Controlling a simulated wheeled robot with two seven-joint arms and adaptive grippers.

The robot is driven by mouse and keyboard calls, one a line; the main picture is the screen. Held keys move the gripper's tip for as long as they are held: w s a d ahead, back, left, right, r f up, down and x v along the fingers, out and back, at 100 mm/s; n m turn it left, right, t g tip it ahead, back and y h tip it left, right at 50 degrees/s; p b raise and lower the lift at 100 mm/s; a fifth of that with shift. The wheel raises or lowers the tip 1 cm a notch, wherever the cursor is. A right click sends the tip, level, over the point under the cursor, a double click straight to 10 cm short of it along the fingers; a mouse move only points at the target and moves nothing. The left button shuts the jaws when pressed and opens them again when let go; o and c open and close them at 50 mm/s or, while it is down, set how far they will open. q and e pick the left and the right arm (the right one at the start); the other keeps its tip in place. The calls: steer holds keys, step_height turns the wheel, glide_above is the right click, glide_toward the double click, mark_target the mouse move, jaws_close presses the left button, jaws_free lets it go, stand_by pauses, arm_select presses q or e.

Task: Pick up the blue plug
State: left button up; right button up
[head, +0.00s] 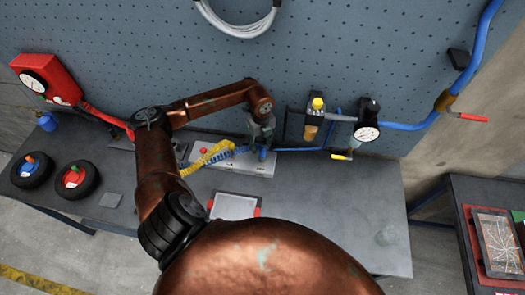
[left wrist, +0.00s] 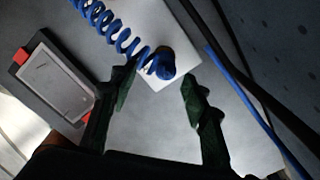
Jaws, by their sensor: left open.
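The blue plug (head: 262,154) sits by the grey box on the bench, just below my left gripper (head: 261,132) in the head view. In the left wrist view the plug (left wrist: 166,64) is a dark blue rounded end on a blue coiled hose (left wrist: 115,28). My left gripper (left wrist: 159,82) is open there, with its two green fingers on either side below the plug. The plug appears in line with the gap, slightly beyond the fingertips. I cannot tell whether a finger touches it. My right gripper is not in view.
A long grey box (head: 228,168) lies on the bench under the coils. A white tablet with red corners (head: 235,206) lies in front. A blue pipe (head: 308,149) runs behind, near a gauge (head: 366,133). The bench's right part (head: 350,205) is clear.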

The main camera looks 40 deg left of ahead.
mark_target(264, 148)
arm_select(q)
steer(key=f, duration=0.1)
steer(key=f+p, duration=0.1)
steer(key=shift+w+d+f, duration=0.15)
steer(key=shift+w+f, duration=0.15)
steer(key=shift+f, duration=0.1)
steer(key=shift+w+f+p, duration=0.3)
steer(key=shift+w+f, duration=0.15)
steer(key=shift+f, duration=0.35)
steer(key=shift+s+f, duration=0.3)
steer(key=shift+f, duration=0.1)
steer(key=shift+s, duration=0.2)
steer(key=shift+w+f, duration=0.1)
steer(key=shift+w, duration=0.2)
steer(key=shift+c, duration=1.3)
steer(key=shift+s, duration=0.2)
steer(key=c, duration=0.8)
jaws_close()
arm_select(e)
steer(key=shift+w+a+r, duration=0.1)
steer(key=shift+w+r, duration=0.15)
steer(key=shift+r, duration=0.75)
